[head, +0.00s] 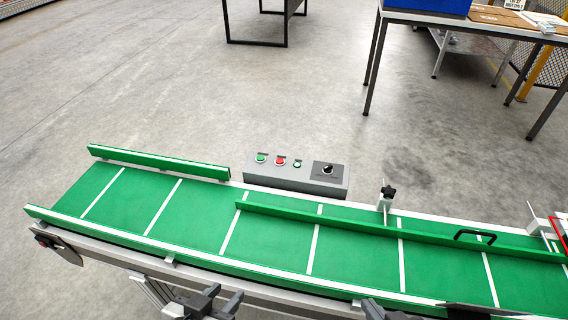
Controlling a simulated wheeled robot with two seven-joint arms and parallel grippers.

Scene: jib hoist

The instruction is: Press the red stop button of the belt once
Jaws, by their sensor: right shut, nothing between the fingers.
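The red stop button (280,161) is on the top of a grey control box (296,182) behind the belt's far edge. A green button (261,158) is to its left, and a smaller green button (297,163) and a black knob (327,170) are to its right. My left gripper (223,296) is at the bottom edge, in front of the belt's near side, with its fingers apart and nothing seen between them. My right gripper (374,309) is shut and empty at the bottom edge, mostly cut off. Both are well apart from the button, across the belt.
The green belt (180,215) with white stripes lies between my grippers and the box. A green guide rail (350,222) runs along it, with a black handle (474,235) and a clamp knob (388,192). A table (480,20) with a blue bin stands behind. The belt surface shows no loose items.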

